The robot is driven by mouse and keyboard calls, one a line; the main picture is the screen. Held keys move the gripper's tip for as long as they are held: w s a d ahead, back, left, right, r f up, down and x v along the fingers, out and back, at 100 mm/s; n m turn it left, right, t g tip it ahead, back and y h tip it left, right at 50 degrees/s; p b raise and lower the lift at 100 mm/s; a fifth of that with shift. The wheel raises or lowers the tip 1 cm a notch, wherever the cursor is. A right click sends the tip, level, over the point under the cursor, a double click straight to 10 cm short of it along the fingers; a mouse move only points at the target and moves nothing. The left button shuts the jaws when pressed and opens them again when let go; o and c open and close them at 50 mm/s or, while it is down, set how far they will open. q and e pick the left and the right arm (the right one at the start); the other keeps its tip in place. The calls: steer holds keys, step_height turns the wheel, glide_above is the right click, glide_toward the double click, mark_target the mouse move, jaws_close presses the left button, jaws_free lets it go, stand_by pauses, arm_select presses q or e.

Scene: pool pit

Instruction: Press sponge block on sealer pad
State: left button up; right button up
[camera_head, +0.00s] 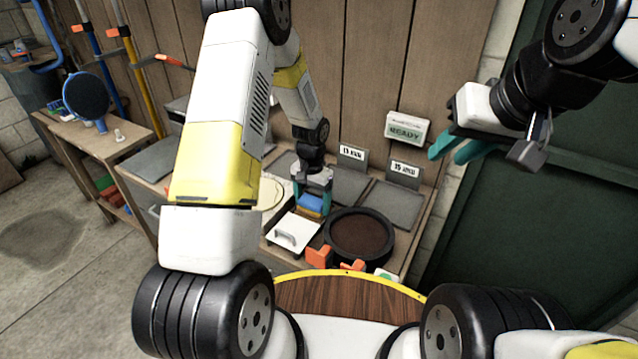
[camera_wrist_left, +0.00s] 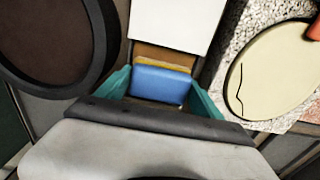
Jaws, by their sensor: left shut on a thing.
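My left gripper (camera_head: 312,184) points down at the bench and is shut on the sponge block (camera_head: 310,203). The block is blue with a yellow-orange layer; in the left wrist view the sponge block (camera_wrist_left: 160,84) sits between the teal fingers. The brown sealer pad (camera_head: 362,234) lies in a round black-rimmed dish; in the left wrist view the pad (camera_wrist_left: 45,40) is at upper left, beside the sponge, not under it. Whether the sponge touches the surface below is hidden. My right gripper (camera_head: 450,152) is raised at upper right, empty, its teal fingers apart.
A white handled piece (camera_head: 293,233) lies just in front of the sponge. A cream oval with a dark line (camera_wrist_left: 270,72) is beside it. Orange parts (camera_head: 319,256) stand by the dish's near side. A READY box (camera_head: 407,128) and two sign cards (camera_head: 405,169) stand behind.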

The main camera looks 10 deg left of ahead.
arm_select(q)
steer(key=shift+r, duration=3.25)
